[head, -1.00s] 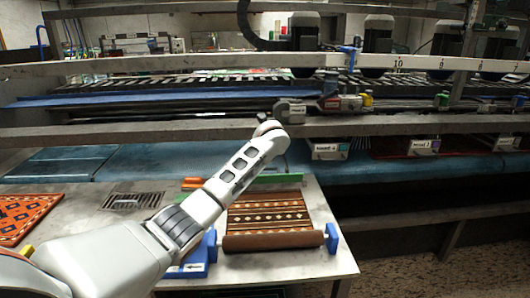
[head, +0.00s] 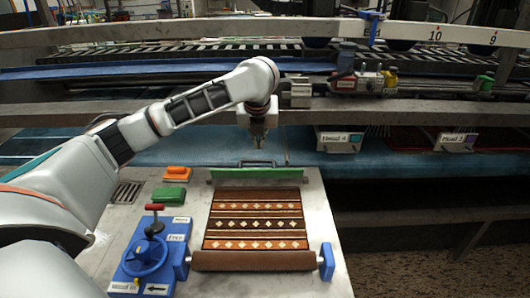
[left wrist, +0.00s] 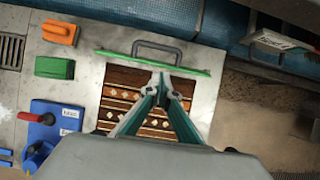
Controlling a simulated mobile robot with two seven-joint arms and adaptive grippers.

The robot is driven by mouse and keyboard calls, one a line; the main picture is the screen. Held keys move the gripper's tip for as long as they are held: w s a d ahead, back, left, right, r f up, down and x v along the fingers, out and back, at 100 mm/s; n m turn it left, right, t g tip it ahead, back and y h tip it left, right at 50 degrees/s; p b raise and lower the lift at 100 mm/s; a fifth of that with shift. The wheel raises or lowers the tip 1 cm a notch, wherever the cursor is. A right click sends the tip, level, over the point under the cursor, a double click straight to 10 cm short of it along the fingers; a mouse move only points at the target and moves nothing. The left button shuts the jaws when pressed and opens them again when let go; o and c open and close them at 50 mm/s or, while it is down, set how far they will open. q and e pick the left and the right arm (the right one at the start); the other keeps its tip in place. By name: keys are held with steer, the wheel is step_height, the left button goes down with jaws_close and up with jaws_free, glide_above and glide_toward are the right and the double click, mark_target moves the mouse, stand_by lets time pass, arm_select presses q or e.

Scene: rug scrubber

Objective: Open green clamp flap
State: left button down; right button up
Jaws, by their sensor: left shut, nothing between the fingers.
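The green clamp flap (head: 256,174) is a long narrow bar along the far edge of the patterned rug (head: 256,222) on the metal table. It also shows in the left wrist view (left wrist: 195,67), with a grey handle (left wrist: 158,46) on its far side. My left gripper (head: 258,144) points down above the flap, shut and empty. In the left wrist view the closed fingertips (left wrist: 160,76) appear over the rug's far edge, close to the flap in the picture. I cannot tell the height between them. My right gripper is not in view.
An orange button (head: 178,171) and a green button (head: 168,198) are left of the rug. A blue control box (head: 150,262) with a wheel and red lever stands nearer. A roller (head: 254,260) holds the rug's near end. A metal beam (head: 400,112) crosses behind the table.

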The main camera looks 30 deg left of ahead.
arm_select(q)
steer(key=f, duration=0.1)
glide_toward(259, 162)
step_height(259, 162, down, 3)
steer(key=shift+w+a+f, duration=0.3)
steer(key=shift+w+f, duration=0.1)
steer(key=shift+f, duration=0.15)
steer(key=shift+w+a+f, duration=0.25)
steer(key=shift+w+f, duration=0.15)
steer(key=shift+f, duration=0.1)
steer(key=shift+w+a+f, duration=0.3)
steer(key=shift+w+f, duration=0.05)
steer(key=shift+w, duration=0.1)
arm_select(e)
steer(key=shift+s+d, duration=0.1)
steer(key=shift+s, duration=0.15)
arm_select(q)
steer(key=shift+g, duration=0.3)
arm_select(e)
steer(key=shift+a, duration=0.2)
arm_select(q)
steer(key=shift+w+h, duration=0.2)
steer(key=shift+h, duration=0.1)
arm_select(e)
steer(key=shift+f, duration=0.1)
arm_select(q)
steer(key=shift+a+g, duration=0.1)
steer(key=shift+g, duration=0.3)
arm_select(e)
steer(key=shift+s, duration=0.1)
